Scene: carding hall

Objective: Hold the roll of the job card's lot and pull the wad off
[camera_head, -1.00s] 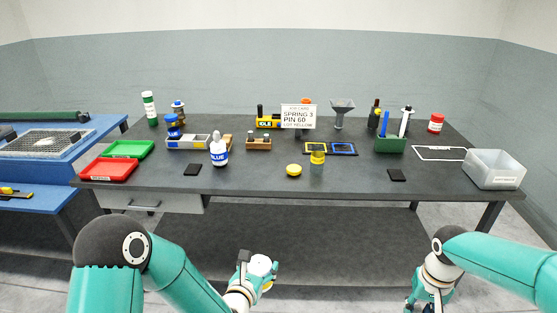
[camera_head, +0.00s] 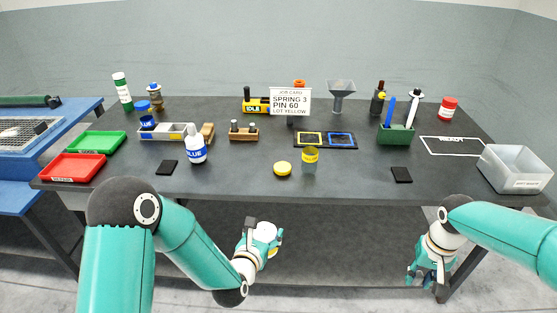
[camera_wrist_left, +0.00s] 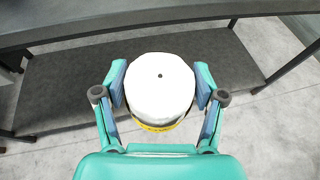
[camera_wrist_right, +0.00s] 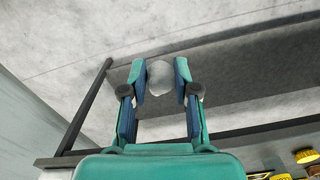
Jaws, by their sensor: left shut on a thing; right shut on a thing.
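The job card (camera_head: 290,101) stands at the back of the bench and reads SPRING 3, PIN 60, LOT YELLOW. My left gripper (camera_wrist_left: 160,88) is shut on a white roll (camera_wrist_left: 158,92), its fingers on either side of it. The roll has a yellow band (camera_wrist_left: 158,127) at its lower edge; it also shows in the head view (camera_head: 266,231), in front of the bench. My right gripper (camera_wrist_right: 160,75) is shut on a small greyish-white wad (camera_wrist_right: 160,78). In the head view this gripper (camera_head: 424,276) is low at the right, well apart from the roll.
Red (camera_head: 72,167) and green (camera_head: 96,144) trays are at the left. A dark lower shelf lies below the bench.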

